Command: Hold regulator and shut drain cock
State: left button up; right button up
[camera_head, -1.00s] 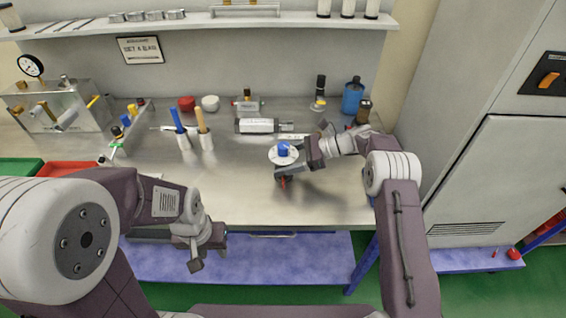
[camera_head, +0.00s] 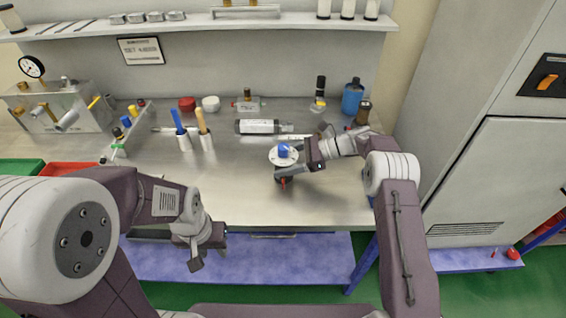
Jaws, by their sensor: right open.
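The regulator (camera_head: 283,154), with a blue knob on a white round flange, stands upright near the front of the steel bench. A small red part, which looks like the drain cock (camera_head: 284,181), shows low at its front. My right gripper (camera_head: 292,168) is open and reaches in from the right, its fingers beside the regulator body just below the flange. Whether they touch it is hidden. My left gripper (camera_head: 210,256) is apart from the regulator, low in front of the bench edge, and looks open and empty.
The bench front centre is clear.

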jog(key=c, duration=1.3)
jog(key=shift+s+f, duration=0.1)
jog(key=shift+f, duration=0.2)
